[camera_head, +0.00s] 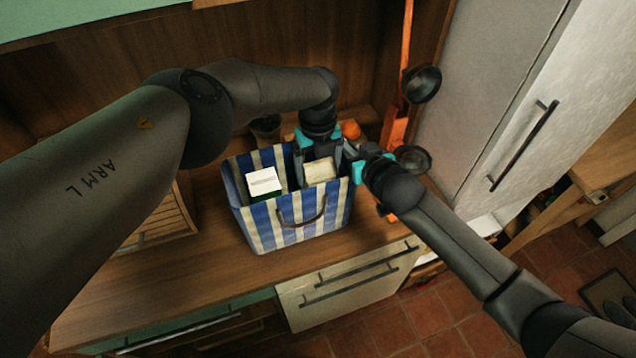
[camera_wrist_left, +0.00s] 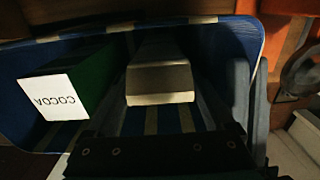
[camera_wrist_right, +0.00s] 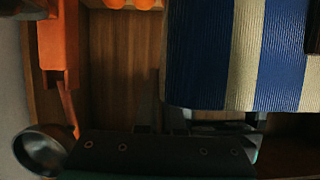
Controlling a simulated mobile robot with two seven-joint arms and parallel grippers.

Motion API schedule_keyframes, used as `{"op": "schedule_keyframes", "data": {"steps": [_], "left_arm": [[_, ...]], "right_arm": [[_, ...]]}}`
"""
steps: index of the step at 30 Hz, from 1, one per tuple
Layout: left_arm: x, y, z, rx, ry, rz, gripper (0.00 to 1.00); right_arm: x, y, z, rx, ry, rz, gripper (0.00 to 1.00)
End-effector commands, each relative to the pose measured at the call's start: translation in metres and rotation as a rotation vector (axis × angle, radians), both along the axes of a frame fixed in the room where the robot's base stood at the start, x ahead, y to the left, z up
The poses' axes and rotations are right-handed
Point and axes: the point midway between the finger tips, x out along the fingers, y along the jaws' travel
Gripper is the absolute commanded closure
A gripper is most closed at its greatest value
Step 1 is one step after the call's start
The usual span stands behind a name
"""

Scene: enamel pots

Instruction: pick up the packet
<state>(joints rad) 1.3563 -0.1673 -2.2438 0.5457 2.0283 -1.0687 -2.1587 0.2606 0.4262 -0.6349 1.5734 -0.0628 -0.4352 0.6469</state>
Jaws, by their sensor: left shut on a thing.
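The packet (camera_head: 320,170), a pale cream-topped box, stands inside the right half of a blue and white striped bag (camera_head: 290,231). My left gripper (camera_head: 319,160) reaches down into the bag and is shut on the packet. The left wrist view shows the packet (camera_wrist_left: 160,82) between its fingers; its lower part is hidden. A green box with a white top marked COCOA (camera_wrist_left: 58,98) stands beside it in the bag's left half (camera_head: 263,182). My right gripper (camera_head: 353,160) is at the bag's right side, with its fingers apart; the right wrist view shows the bag (camera_wrist_right: 240,50) close ahead.
The bag stands on a wooden counter (camera_head: 190,278). A dark pot (camera_head: 266,127) and an orange fruit (camera_head: 350,129) are behind it. Dark pans (camera_head: 421,84) hang on an orange rack at the right. A grey fridge (camera_head: 500,95) stands beyond. A wooden crate (camera_head: 165,215) is left of the bag.

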Motion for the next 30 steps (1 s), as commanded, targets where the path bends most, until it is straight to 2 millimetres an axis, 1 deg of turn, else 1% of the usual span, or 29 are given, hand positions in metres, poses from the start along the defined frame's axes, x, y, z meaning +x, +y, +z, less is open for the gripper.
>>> {"op": "schedule_keyframes", "data": {"steps": [5, 8, 11, 21, 25, 30], "left_arm": [[0.001, 0.001, 0.006, -0.001, 0.0, 0.001, 1.0], [0.001, 0.0, 0.013, -0.001, 0.001, 0.001, 1.0], [0.001, 0.0, 0.025, -0.003, -0.001, 0.0, 1.0], [0.001, 0.0, 0.082, -0.003, -0.003, -0.001, 1.0], [0.0, 0.0, 0.095, -0.002, -0.002, -0.001, 1.0], [0.0, 0.0, 0.101, -0.002, -0.002, 0.0, 1.0]], "right_arm": [[0.0, 0.0, 0.0, -0.001, 0.001, -0.001, 1.0], [0.0, 0.0, 0.0, -0.001, 0.001, -0.001, 1.0], [0.0, 0.0, 0.0, -0.001, 0.001, -0.001, 1.0], [0.0, 0.0, 0.0, -0.001, 0.001, -0.001, 1.0], [0.0, 0.0, 0.0, -0.001, 0.001, -0.001, 1.0], [0.0, 0.0, 0.0, -0.001, 0.001, -0.001, 1.0]]}}
